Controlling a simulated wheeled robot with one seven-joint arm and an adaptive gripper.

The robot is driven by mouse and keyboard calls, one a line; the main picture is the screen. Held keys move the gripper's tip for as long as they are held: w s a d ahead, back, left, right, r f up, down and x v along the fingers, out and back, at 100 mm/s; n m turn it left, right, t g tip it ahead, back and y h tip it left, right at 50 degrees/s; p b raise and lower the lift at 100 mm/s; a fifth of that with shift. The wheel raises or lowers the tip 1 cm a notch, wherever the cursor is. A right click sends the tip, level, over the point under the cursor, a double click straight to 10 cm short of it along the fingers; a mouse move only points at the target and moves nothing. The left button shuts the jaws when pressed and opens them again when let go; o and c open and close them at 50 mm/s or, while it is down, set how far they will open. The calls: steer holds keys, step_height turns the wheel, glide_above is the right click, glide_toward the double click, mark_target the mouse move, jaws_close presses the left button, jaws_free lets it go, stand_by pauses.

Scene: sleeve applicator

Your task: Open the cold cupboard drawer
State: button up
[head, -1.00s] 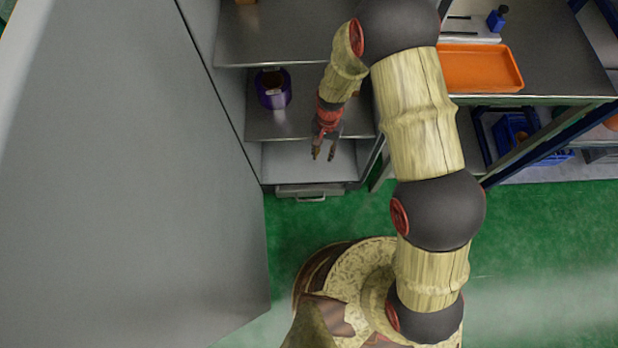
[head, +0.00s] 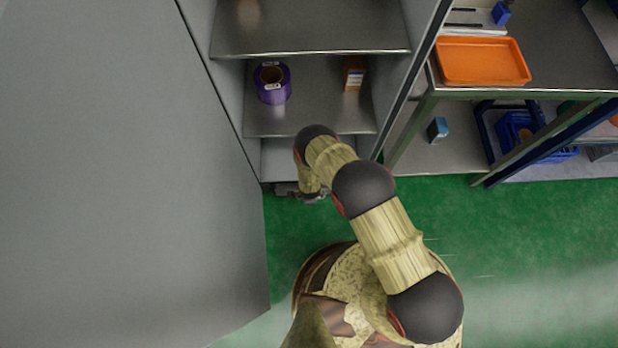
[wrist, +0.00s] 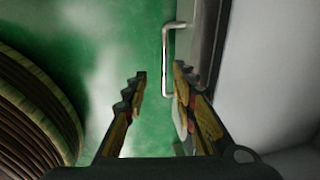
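The cold cupboard drawer (head: 283,188) is at the bottom of the open cupboard, low near the floor. In the head view my arm covers most of its front. In the wrist view its grey front (wrist: 208,45) carries a pale bar handle (wrist: 166,62). The drawer looks shut. My gripper (wrist: 158,78) is open, with its two fingers apart and nothing between them. The handle shows beyond the fingertips, between them and closer to the right finger; whether they touch cannot be told. In the head view the gripper is mostly hidden by my wrist.
The cupboard's large grey door (head: 120,180) stands open at the left. A purple roll (head: 272,83) and a small brown box (head: 354,74) sit on a cupboard shelf (head: 315,105). A steel table with an orange tray (head: 483,61) stands to the right. Green floor (head: 530,230) is clear there.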

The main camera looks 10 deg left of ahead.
steer(key=f+b, duration=0.1)
steer(key=f, duration=0.1)
steer(key=w+f+b, duration=0.1)
steer(key=f, duration=0.2)
steer(key=w+f+b, duration=0.1)
steer(key=f+b, duration=0.1)
steer(key=f, duration=0.1)
steer(key=shift+a, duration=0.25)
steer(key=shift+r, duration=0.1)
steer(key=shift+c, duration=1.2)
steer(key=c, duration=0.4)
jaws_close()
